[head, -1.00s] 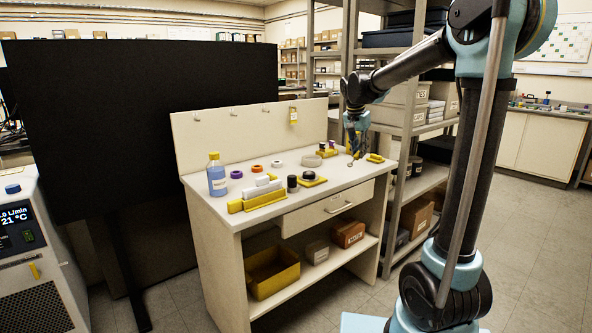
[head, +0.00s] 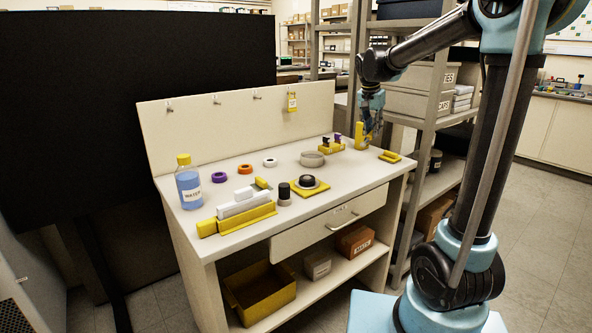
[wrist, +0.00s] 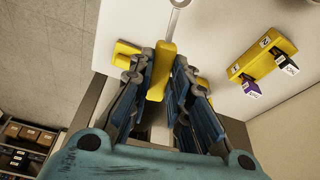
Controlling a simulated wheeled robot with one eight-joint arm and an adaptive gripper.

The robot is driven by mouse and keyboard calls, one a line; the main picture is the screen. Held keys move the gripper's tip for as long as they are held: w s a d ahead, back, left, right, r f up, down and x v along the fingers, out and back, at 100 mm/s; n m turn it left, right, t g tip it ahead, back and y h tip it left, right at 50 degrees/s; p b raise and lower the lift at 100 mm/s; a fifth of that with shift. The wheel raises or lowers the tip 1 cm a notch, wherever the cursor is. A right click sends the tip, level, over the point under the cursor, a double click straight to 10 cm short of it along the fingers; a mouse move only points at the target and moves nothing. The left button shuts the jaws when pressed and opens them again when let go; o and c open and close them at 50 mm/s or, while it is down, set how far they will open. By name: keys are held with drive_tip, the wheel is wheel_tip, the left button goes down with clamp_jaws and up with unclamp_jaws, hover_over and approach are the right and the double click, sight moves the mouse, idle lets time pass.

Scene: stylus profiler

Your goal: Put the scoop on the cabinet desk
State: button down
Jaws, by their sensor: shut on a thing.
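The scoop, with a yellow handle (wrist: 160,72) and a metal shaft (wrist: 178,18), sits between the fingers of my gripper (wrist: 165,98) in the wrist view. My gripper is shut on the handle. In the head view, my gripper (head: 371,125) is at the right back part of the cabinet desk (head: 345,180), pointing down. A yellow upright piece (head: 359,136) beside the fingers looks like the scoop's handle. The metal end is hard to make out there. I cannot tell whether the scoop touches the desk.
A yellow cradle (head: 389,157) lies at the desk's right edge, close to my gripper. A blue bottle (head: 189,186) stands at the far left. The front right desktop is clear.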

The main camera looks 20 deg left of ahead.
drive_tip(key=shift+a, duration=0.1)
drive_tip(key=s+f+m+g+y, duration=0.1)
drive_tip(key=s+m+g, duration=0.1)
drive_tip(key=s+g, duration=0.15)
hover_over(367, 168)
drive_tip(key=shift+t, duration=0.25)
wheel_tip(367, 168, down, 5)
drive_tip(key=shift+s, duration=0.1)
drive_tip(key=shift+f, duration=2.55)
drive_tip(key=c, duration=1.5)
unclamp_jaws()
